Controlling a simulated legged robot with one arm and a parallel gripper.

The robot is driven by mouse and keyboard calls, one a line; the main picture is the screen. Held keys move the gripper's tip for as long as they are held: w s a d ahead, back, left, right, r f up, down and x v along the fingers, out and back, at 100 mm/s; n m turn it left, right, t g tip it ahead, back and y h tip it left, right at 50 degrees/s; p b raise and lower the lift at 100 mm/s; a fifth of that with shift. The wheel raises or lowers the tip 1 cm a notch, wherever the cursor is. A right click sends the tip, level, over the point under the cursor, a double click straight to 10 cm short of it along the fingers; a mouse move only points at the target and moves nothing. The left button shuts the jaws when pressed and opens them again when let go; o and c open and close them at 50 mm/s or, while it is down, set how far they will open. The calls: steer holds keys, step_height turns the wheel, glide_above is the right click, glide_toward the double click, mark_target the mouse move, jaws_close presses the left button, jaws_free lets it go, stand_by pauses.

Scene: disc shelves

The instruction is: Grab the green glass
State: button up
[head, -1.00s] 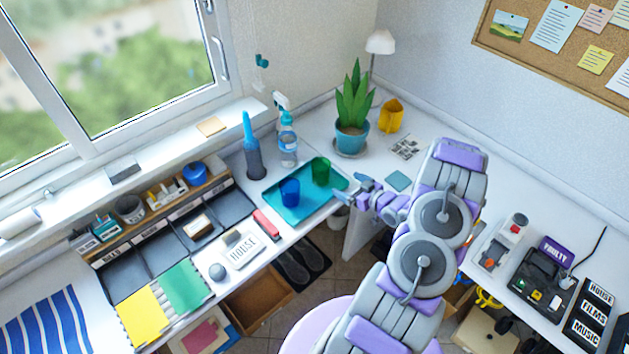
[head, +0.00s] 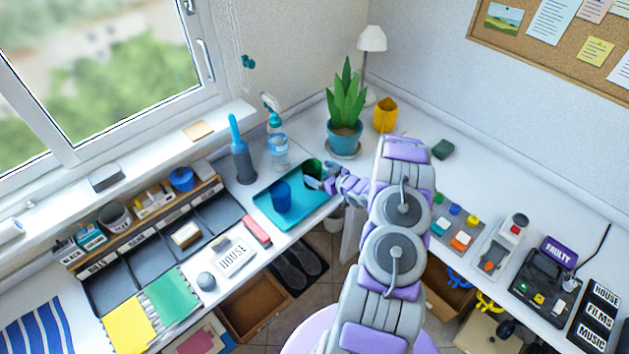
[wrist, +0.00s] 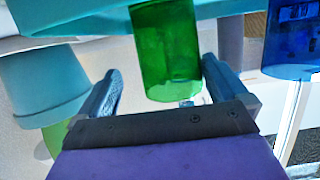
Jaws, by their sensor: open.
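The green glass (head: 312,167) stands at the far right end of the teal tray, partly hidden by my gripper (head: 319,183). In the wrist view, which looks upside down, the green glass (wrist: 166,48) shows between the two open fingers of my gripper (wrist: 160,66). The fingertips reach to either side of its lower part in the picture, with a gap visible on the left. I cannot tell whether either finger touches it.
A blue glass (head: 281,197) stands on the teal tray (head: 268,209), left of the green glass; it also shows in the wrist view (wrist: 292,40). A potted plant (head: 345,132), a spray bottle (head: 278,150) and a yellow cup (head: 385,115) stand behind.

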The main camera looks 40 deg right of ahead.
mark_target(306, 168)
steer(key=w, duration=0.1)
steer(key=w+a, duration=0.1)
steer(key=w, duration=0.1)
steer(key=shift+a+f+b, duration=0.15)
steer(key=shift+f+b, duration=0.15)
steer(key=shift+f, duration=0.1)
steer(key=shift+a+r, duration=0.25)
steer(key=shift+a, duration=0.3)
steer(key=shift+s+d+f, duration=0.1)
steer(key=shift+d+f, duration=0.05)
steer(key=shift+d, duration=0.35)
steer(key=shift+d+f, duration=0.15)
steer(key=shift+d, duration=0.3)
steer(key=c, duration=0.7)
steer(key=shift+a, duration=0.35)
steer(key=c, duration=0.3)
steer(key=shift+a+r, duration=0.15)
steer(key=shift+a, duration=0.2)
steer(key=shift+c, duration=0.8)
steer(key=shift+d, duration=0.1)
